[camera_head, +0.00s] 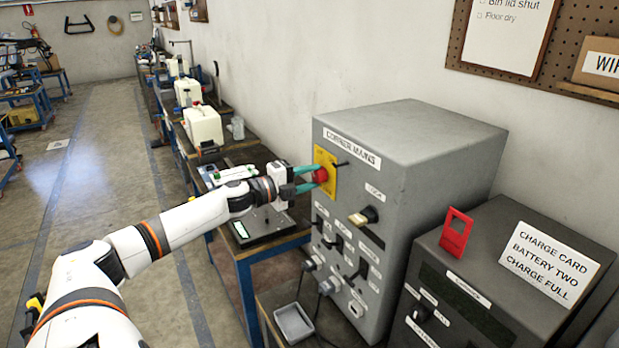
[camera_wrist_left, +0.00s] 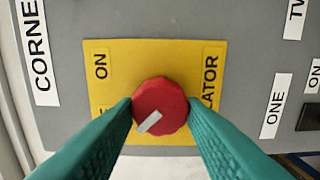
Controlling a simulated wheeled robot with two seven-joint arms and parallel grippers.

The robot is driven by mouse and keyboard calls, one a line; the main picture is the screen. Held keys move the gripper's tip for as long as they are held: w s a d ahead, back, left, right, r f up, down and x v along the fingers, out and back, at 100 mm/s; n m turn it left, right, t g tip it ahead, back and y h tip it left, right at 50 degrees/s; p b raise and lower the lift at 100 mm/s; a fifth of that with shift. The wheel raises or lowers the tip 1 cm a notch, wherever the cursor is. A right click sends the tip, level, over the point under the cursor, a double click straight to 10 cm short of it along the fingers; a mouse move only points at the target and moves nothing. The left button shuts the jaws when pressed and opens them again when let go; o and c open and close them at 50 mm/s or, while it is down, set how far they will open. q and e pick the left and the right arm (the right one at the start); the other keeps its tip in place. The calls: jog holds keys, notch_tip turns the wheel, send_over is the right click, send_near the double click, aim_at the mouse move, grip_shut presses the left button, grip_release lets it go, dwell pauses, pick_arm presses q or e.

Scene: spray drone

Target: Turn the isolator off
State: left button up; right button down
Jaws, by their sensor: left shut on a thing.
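The isolator is a red round knob (camera_head: 320,175) on a yellow plate (camera_head: 327,158), on the face of the grey cabinet (camera_head: 385,190) marked CORNER MAINS. My left gripper (camera_head: 313,178) is shut on the knob, with a green finger on each side. In the left wrist view the knob (camera_wrist_left: 160,105) sits between the fingertips, and its pale pointer mark (camera_wrist_left: 150,122) lies toward the lower left. An ON label (camera_wrist_left: 101,66) shows at the plate's upper left. A second label below it is mostly hidden by a finger. My right gripper is not in view.
More switches and a black-and-tan handle (camera_head: 363,216) are on the cabinet face. A darker cabinet (camera_head: 500,270) with a red tag (camera_head: 456,232) and a white card (camera_head: 548,262) stands at the right. A small grey tray (camera_head: 294,322) sits below. Open floor lies left.

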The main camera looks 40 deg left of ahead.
pick_arm(q)
jog(key=o, duration=1)
jog(key=shift+a, duration=0.1)
jog(key=shift+s+a+f+b, duration=0.1)
jog(key=shift+s+f+b, duration=0.15)
jog(key=shift+s, duration=0.2)
jog(key=shift+b+v, duration=0.45)
jog(key=shift+v, duration=0.35)
jog(key=v, duration=0.9)
jog(key=shift+s+r+p, duration=0.25)
jog(key=shift+r+p, duration=0.05)
jog(key=shift+a+f, duration=0.1)
jog(key=shift+a, duration=0.05)
